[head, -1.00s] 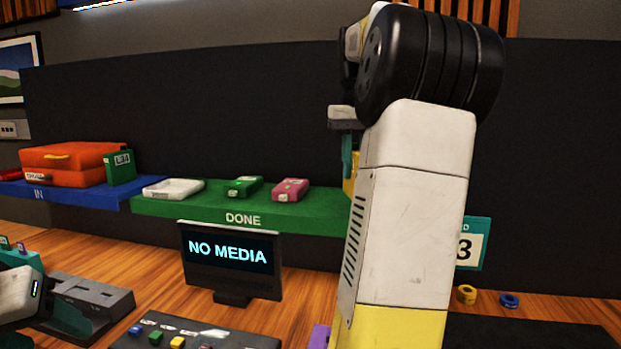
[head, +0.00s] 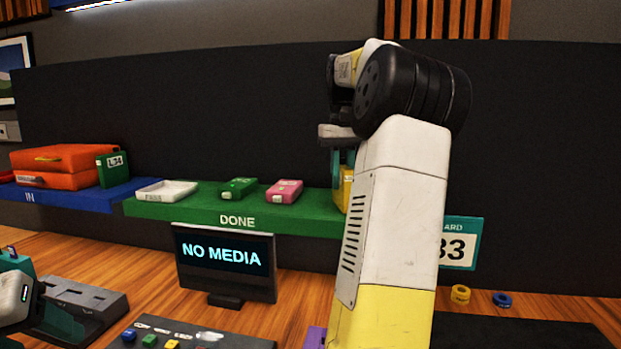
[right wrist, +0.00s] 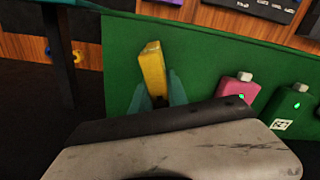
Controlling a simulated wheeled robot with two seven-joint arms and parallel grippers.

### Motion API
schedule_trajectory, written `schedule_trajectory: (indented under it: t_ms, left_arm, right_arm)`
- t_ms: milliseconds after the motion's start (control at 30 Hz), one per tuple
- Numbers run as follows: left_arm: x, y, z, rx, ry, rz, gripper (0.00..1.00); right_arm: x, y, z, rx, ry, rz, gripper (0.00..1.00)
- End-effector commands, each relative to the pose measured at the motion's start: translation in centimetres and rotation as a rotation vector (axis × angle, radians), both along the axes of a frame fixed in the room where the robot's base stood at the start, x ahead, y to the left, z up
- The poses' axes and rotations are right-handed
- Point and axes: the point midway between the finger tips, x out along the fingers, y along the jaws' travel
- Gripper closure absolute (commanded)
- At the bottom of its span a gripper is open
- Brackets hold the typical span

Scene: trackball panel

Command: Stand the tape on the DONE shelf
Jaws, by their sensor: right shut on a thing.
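The yellow tape (right wrist: 153,68) is between the teal fingers of my right gripper (right wrist: 160,98) in the right wrist view, over the green DONE shelf (right wrist: 115,60). In the head view a strip of the tape (head: 347,189) shows at the right end of the DONE shelf (head: 185,209), beside a teal finger of my right gripper (head: 343,168). My forearm hides the rest. I cannot tell whether the tape touches the shelf. My left gripper (head: 12,275) is partly in view at the left edge; its jaw opening is unclear.
A white tray (head: 166,191), a green tape (head: 239,188) and a pink tape (head: 285,191) sit on the DONE shelf, left of my right gripper. A NO MEDIA screen (head: 225,256) stands in front. The blue IN shelf (head: 75,198) holds orange cases and a green tape.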

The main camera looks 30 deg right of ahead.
Motion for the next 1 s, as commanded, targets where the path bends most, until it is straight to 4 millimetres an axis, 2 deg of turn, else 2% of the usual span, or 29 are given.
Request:
schedule_trajectory:
  t_ms: [133,167,267,567,667,1000]
  left_arm:
    - [0.0,0.0,0.0,0.000,0.000,0.000,0.41]
    - [0.0,0.0,0.0,0.000,0.000,0.000,0.41]
    - [0.0,0.0,0.0,0.000,0.000,0.000,0.41]
    - [0.0,0.0,0.0,0.000,0.000,0.000,0.41]
    - [0.0,0.0,0.0,0.000,0.000,0.000,0.41]
    - [0.0,0.0,0.0,0.000,0.000,0.000,0.41]
  right_arm:
    - [0.0,0.0,-0.3,0.000,0.001,0.001,1.00]
    - [0.0,0.0,-0.3,0.000,0.001,0.001,0.77]
    - [0.0,0.0,-0.3,0.000,0.001,0.001,0.59]
    - [0.0,0.0,-0.2,0.000,0.000,0.000,0.59]
    - [0.1,0.0,0.4,-0.001,-0.002,0.000,0.59]
    - [0.1,0.0,5.7,0.000,-0.003,0.001,0.59]
